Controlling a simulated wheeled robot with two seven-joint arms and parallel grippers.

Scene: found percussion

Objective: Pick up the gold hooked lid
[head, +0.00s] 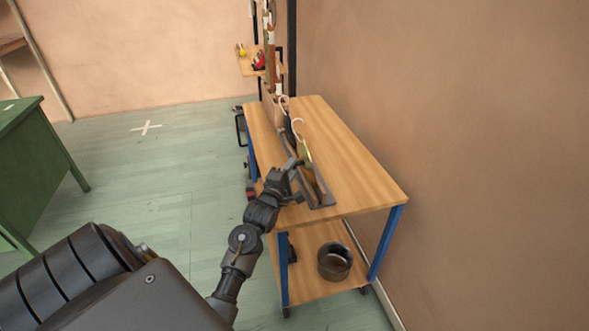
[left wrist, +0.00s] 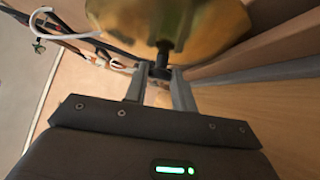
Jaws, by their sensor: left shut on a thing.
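The gold hooked lid (head: 306,156) stands on edge in a dark slotted rack (head: 322,200) on the wooden cart top, with a pale hook (head: 297,125) above it. My left gripper (head: 294,170) is at its left side. In the left wrist view the mottled gold lid (left wrist: 165,22) fills the top, with a dark knob (left wrist: 163,55) pointing at me. The left gripper's fingers (left wrist: 160,72) are shut on that knob. The lid's lower edge is partly hidden in the rack. My right gripper is not in view.
The cart top (head: 355,165) is bare right of the rack. Other hooked things (head: 285,105) stand farther back in the rack. A dark pot (head: 335,262) sits on the lower shelf. A wall is close at right; a green desk (head: 35,150) stands at left.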

